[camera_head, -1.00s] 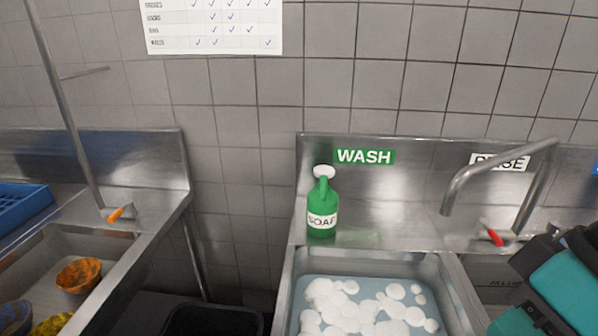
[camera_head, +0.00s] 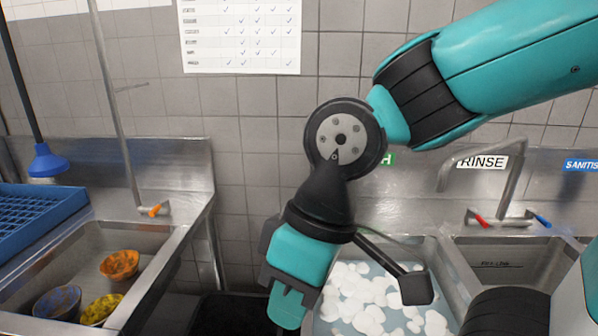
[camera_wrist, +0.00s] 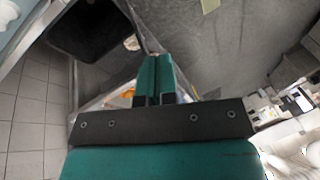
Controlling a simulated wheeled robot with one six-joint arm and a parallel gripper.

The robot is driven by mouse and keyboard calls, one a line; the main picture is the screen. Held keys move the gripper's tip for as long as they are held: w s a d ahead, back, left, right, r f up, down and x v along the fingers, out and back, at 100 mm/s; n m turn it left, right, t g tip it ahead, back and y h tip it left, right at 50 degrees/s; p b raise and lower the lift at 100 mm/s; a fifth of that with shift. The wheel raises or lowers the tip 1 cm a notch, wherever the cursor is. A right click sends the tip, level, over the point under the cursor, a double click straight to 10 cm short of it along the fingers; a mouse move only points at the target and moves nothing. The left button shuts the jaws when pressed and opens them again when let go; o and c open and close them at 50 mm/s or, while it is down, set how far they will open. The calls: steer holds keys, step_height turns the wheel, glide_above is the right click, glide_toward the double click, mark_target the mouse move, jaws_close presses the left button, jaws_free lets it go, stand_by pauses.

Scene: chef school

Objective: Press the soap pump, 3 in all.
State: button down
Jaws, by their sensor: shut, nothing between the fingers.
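My gripper (camera_head: 287,308) points down at the lower middle of the head view, at the left edge of the wash sink (camera_head: 436,262). Its two teal fingers are pressed together with nothing between them, as the wrist view also shows (camera_wrist: 156,76). The green soap pump bottle is not visible now in either view. In the head view my arm covers the area left of the mostly hidden green wash sign (camera_head: 389,158), where the bottle stood earlier.
The wash sink holds water and white foam (camera_head: 365,300). A rinse sink (camera_head: 505,252) and its bent tap (camera_head: 512,190) are on the right. A left sink holds an orange bowl (camera_head: 119,264) and others. A blue rack (camera_head: 35,215) is far left. A dark bin (camera_wrist: 90,30) shows in the wrist view.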

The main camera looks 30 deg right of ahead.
steer(key=shift+a, duration=0.1)
steer(key=w+d+r+m+t+p, duration=0.25)
steer(key=w+d, duration=0.25)
steer(key=w, duration=0.5)
steer(key=w+d+r+m+t+p, duration=0.1)
steer(key=w+d+r+m, duration=0.2)
steer(key=w, duration=0.8)
steer(key=w+d+r+m+t+p, duration=0.1)
steer(key=w+d+m+t+p, duration=0.15)
steer(key=w+d, duration=0.55)
steer(key=w+d+f+m+t+h+p, duration=0.1)
steer(key=w+d+m, duration=0.3)
steer(key=d, duration=1.1)
steer(key=w+d+f+m+t+h+p, duration=0.2)
steer(key=w+d+f+m+h+p, duration=0.1)
steer(key=w+d, duration=0.8)
steer(key=d+m, duration=0.1)
steer(key=d, duration=0.2)
steer(key=shift+d+f, duration=0.3)
steer(key=shift+d, duration=0.05)
